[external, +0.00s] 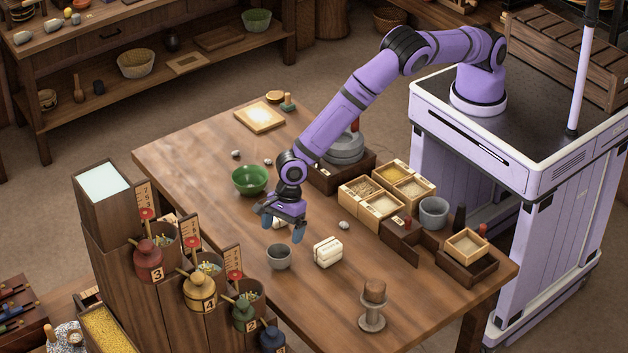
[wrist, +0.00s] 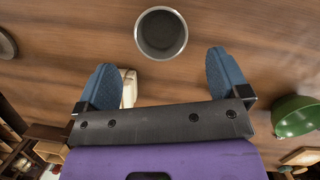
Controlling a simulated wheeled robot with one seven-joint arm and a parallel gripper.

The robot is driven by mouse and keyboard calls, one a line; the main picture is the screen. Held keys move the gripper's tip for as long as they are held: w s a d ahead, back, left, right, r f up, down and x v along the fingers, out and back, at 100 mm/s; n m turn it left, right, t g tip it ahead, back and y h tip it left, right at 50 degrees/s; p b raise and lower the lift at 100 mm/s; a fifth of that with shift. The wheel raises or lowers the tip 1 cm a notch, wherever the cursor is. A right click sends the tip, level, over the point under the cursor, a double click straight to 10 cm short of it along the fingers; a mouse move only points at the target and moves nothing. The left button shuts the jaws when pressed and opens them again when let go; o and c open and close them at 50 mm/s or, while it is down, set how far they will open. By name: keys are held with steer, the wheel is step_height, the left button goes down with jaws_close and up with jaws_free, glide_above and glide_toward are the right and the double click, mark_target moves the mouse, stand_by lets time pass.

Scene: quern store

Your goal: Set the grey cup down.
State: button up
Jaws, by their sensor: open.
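A small grey cup (external: 278,257) stands upright on the wooden table (external: 205,160), near its front edge. In the wrist view the cup (wrist: 161,34) is seen from above and looks empty. It lies just beyond my fingertips, roughly centred between them and apart from both. My gripper (external: 283,229) is open above the table, a little behind the cup in the external view. Its blue fingers also show spread and empty in the wrist view (wrist: 162,62).
A white tied block (external: 328,251) sits right of the cup. A green bowl (external: 249,180) stands behind my gripper. A larger grey pot (external: 433,212) and divided wooden boxes (external: 383,206) are on the right. Lidded jars (external: 199,290) stand beyond the table's left edge.

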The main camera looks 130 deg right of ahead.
steer(key=s+d+r+n, duration=0.1)
steer(key=s+r+n, duration=0.25)
steer(key=r, duration=0.75)
steer(key=s+r+n, duration=0.3)
steer(key=s+r, duration=0.1)
steer(key=r, duration=0.8)
steer(key=s+d+r+n+t+y, duration=0.1)
steer(key=s+r+n, duration=0.7)
steer(key=s+r, duration=0.75)
steer(key=s+r+n, duration=0.4)
steer(key=s+n, duration=0.1)
steer(key=s, duration=0.4)
steer(key=s+r+n, duration=0.4)
steer(key=s, duration=0.5)
steer(key=s+d+f+n+t+h, duration=0.1)
steer(key=s+n+h, duration=0.1)
steer(key=s+n, duration=0.7)
steer(key=s, duration=0.8)
steer(key=shift+s+d+f, duration=0.2)
steer(key=shift+s+f, duration=0.15)
steer(key=shift+s, duration=0.05)
